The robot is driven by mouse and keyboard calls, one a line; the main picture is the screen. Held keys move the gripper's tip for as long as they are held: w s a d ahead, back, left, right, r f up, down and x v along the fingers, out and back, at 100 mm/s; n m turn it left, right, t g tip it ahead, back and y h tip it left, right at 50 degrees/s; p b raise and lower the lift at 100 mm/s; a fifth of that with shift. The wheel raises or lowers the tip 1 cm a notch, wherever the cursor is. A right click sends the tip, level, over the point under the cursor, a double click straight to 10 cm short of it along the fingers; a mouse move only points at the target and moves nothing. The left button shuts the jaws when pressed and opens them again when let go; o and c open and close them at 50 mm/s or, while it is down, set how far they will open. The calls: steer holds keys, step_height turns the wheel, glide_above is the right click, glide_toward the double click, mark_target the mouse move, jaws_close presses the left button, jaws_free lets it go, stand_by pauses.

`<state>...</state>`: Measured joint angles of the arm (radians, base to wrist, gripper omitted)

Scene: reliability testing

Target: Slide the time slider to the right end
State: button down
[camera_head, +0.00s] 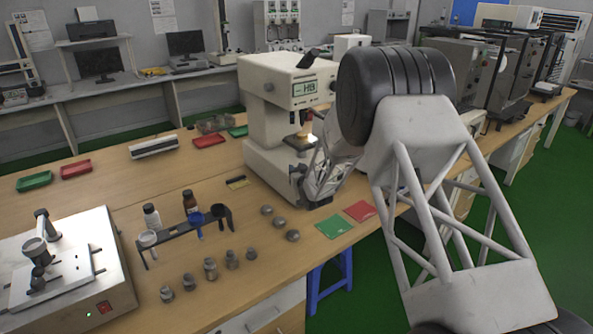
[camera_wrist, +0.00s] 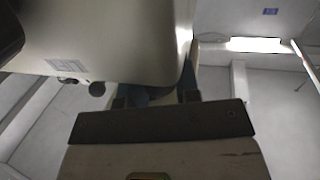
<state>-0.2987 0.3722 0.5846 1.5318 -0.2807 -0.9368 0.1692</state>
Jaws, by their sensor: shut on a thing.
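The cream tester marked HB (camera_head: 279,97) stands on the wooden bench, left of my arm. My arm covers its right side and part of its front. In the wrist view its pale housing (camera_wrist: 110,30) fills the upper left, with a small dark knob (camera_wrist: 97,88) at its lower edge. My gripper (camera_wrist: 155,93) is at the tester's front, its fingers close against the housing. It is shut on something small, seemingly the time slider. The slider cannot be made out in either view, so its position along its track cannot be told.
Small metal blocks (camera_head: 210,268) and a dark rack (camera_head: 180,231) with bottles stand left of the tester. Green (camera_head: 334,227) and red (camera_head: 359,211) cards lie in front of it. A metal-topped device (camera_head: 75,265) is at the front left.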

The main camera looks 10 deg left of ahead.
steer(key=shift+w+d, duration=1)
steer(key=c, duration=0.8)
jaws_free()
steer(key=shift+s+d, duration=0.1)
steer(key=shift+s, duration=0.05)
steer(key=shift+v, duration=3.7)
